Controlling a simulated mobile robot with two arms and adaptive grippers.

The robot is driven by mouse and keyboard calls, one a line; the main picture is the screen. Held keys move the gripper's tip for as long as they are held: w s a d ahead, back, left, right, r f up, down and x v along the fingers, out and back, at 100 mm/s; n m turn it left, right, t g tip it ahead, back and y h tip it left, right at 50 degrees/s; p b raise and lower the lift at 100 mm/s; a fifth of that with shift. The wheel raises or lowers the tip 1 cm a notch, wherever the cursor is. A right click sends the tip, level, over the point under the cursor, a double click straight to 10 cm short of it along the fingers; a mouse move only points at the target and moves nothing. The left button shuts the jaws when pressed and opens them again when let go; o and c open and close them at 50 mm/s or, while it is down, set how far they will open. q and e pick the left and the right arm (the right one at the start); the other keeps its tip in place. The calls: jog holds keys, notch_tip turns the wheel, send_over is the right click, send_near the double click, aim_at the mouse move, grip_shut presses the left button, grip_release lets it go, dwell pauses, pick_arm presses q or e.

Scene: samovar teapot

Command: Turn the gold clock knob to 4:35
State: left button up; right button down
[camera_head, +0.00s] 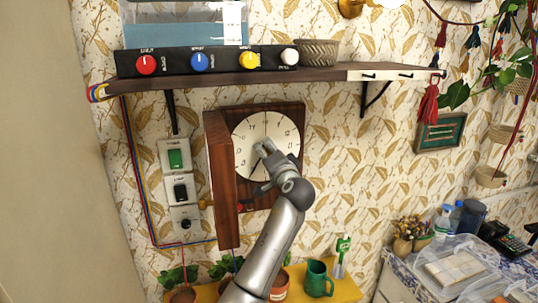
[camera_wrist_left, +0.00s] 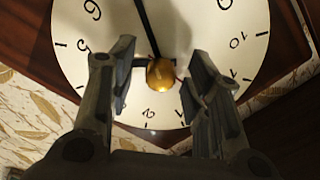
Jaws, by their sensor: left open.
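The wall clock (camera_head: 274,126) has a round cream face in a dark wooden case below the shelf. My left gripper (camera_head: 266,152) is in front of the face and covers its centre and part of the dial. In the left wrist view, the gold knob (camera_wrist_left: 160,75) is at the centre of the clock face (camera_wrist_left: 205,28). The left gripper (camera_wrist_left: 162,84) is open, with a finger on each side of the knob and a visible gap to it. A long black hand (camera_wrist_left: 147,30) runs from the knob toward the top of that view. My right gripper is out of view.
The clock's wooden door (camera_head: 223,190) stands open on the left. Above is a shelf (camera_head: 240,78) with a control box and a basket (camera_head: 318,53). Switches (camera_head: 176,159) are left of the clock. Potted plants and a green mug (camera_head: 318,279) stand below.

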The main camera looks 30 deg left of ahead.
pick_arm(q)
jog(key=v, duration=1.2)
